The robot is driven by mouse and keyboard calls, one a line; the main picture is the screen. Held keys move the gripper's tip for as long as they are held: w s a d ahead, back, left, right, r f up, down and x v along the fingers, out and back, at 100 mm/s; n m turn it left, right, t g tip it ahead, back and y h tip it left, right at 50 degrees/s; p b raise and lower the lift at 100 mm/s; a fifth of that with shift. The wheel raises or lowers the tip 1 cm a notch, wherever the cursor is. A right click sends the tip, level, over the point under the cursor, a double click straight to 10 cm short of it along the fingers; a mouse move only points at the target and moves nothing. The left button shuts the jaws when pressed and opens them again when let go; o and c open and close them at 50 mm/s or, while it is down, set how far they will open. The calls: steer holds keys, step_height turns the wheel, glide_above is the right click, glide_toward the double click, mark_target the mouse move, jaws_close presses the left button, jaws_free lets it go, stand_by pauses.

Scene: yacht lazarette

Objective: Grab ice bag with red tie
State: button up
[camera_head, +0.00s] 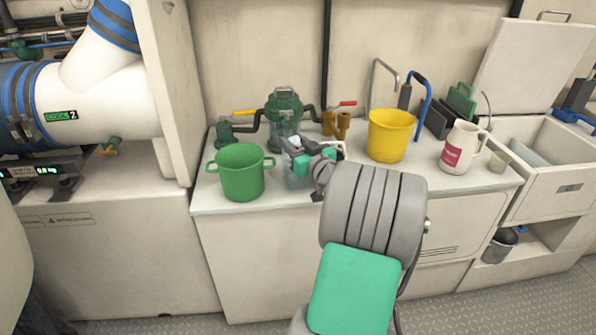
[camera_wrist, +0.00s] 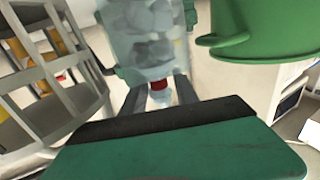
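The ice bag (camera_wrist: 150,35) is clear, with pale lumps inside. Its red tie (camera_wrist: 158,84) shows at its neck, and loose plastic lies below the tie in the wrist view. My gripper (camera_wrist: 159,97) has its fingers apart, one on each side of the neck just by the red tie, with gaps visible beside it. In the head view my gripper (camera_head: 317,163) reaches over the counter beside the green pot. The bag is mostly hidden by the gripper there; the tie cannot be made out.
A green pot (camera_head: 241,173) stands close left of my gripper. A yellow bucket (camera_head: 390,136) and a white jug (camera_head: 460,150) stand to the right on the counter (camera_head: 412,183). A sink (camera_head: 535,150) is at far right.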

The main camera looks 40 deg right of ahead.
steer(key=shift+c, duration=0.6)
jaws_close()
steer(key=shift+r, duration=0.1)
stand_by(0.7)
